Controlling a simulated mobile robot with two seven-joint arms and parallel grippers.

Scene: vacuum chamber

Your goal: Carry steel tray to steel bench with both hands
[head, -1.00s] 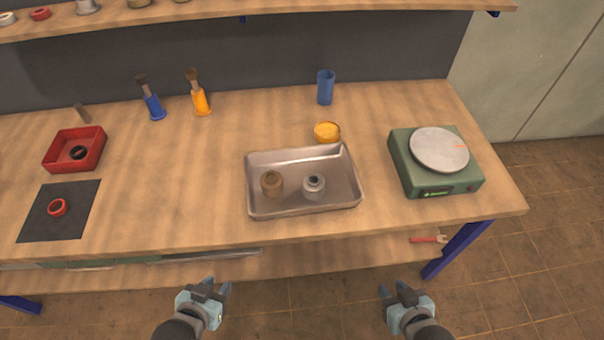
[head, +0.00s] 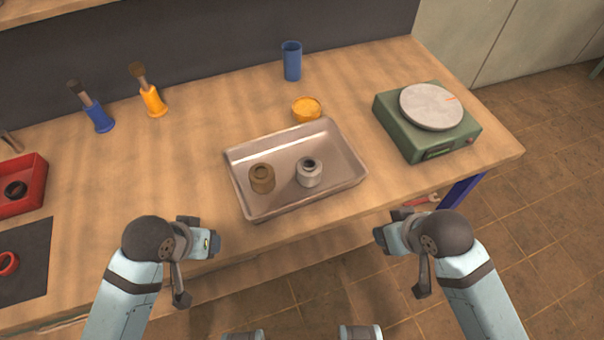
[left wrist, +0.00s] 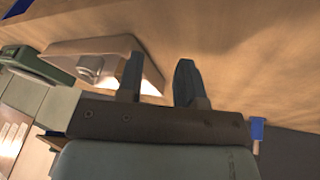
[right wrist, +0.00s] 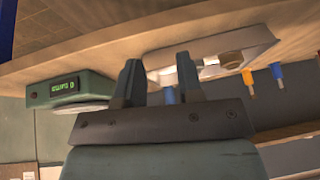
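The steel tray (head: 237,192) lies on the wooden bench near its front edge, with a brown cylindrical part (head: 262,178) and a grey cylindrical part (head: 309,172) in it. My left gripper (head: 212,242) is at the bench's front edge, in front of the tray's left end, apart from it. In the left wrist view its fingers (left wrist: 158,80) are spread and empty, with the tray behind them. My right gripper (head: 380,235) is off the front edge, right of the tray and apart from it. In the right wrist view its fingers (right wrist: 158,82) are spread and empty.
A green scale (head: 425,130) stands right of the tray. A yellow dish (head: 306,109) and a blue cup (head: 291,61) stand behind it. A red bin (head: 28,190) and a dark mat (head: 30,250) are at left. Bench space left of the tray is clear.

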